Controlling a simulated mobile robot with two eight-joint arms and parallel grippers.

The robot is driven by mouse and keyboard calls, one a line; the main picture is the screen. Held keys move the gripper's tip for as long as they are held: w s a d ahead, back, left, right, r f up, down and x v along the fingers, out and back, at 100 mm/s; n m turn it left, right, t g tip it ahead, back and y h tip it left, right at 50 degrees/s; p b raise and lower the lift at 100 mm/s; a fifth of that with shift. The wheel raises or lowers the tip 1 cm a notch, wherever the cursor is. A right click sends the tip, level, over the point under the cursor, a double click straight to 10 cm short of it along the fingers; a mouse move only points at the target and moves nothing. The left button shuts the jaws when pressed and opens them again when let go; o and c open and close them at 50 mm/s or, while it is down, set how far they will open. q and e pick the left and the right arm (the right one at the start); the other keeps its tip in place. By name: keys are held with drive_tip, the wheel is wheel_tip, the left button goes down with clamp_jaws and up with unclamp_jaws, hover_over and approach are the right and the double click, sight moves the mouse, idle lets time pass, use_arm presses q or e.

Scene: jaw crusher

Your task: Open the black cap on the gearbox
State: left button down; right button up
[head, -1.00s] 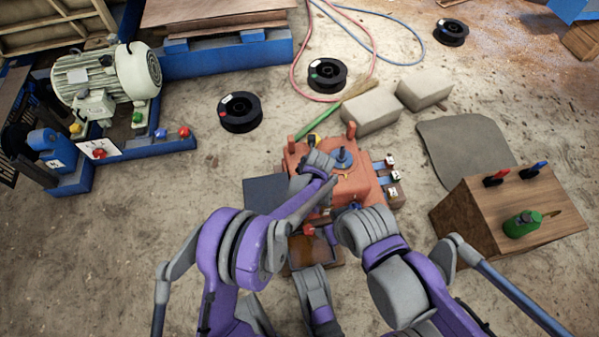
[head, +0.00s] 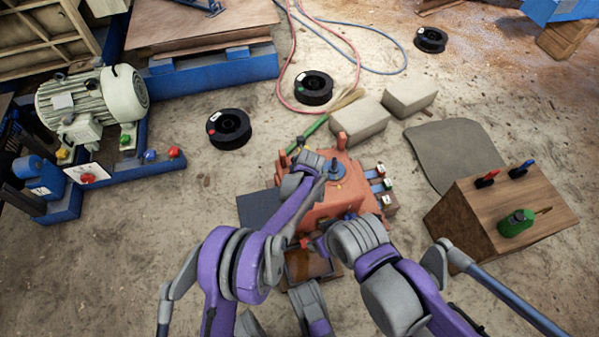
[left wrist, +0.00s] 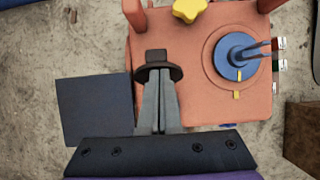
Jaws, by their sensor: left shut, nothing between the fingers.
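The orange gearbox (head: 335,205) stands on the floor in the middle of the head view, partly covered by my arms. In the left wrist view the black cap (left wrist: 157,57), a square head on a round flange, is at the left edge of the gearbox top (left wrist: 200,100). My left gripper (left wrist: 158,84) is shut and empty, its fingertips overlapping the cap's near rim in the picture; I cannot tell whether they touch. In the head view the cap is hidden by my left wrist. My right arm reaches the gearbox's near right side, its fingers hidden.
A blue round fitting with a handle (left wrist: 236,55) and a yellow knob (left wrist: 188,10) are on the gearbox top. A dark flat plate (left wrist: 95,110) lies to its left.

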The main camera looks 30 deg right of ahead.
use_arm(q)
drive_tip(key=shift+w, duration=0.35)
drive_tip(key=shift+r, duration=0.15)
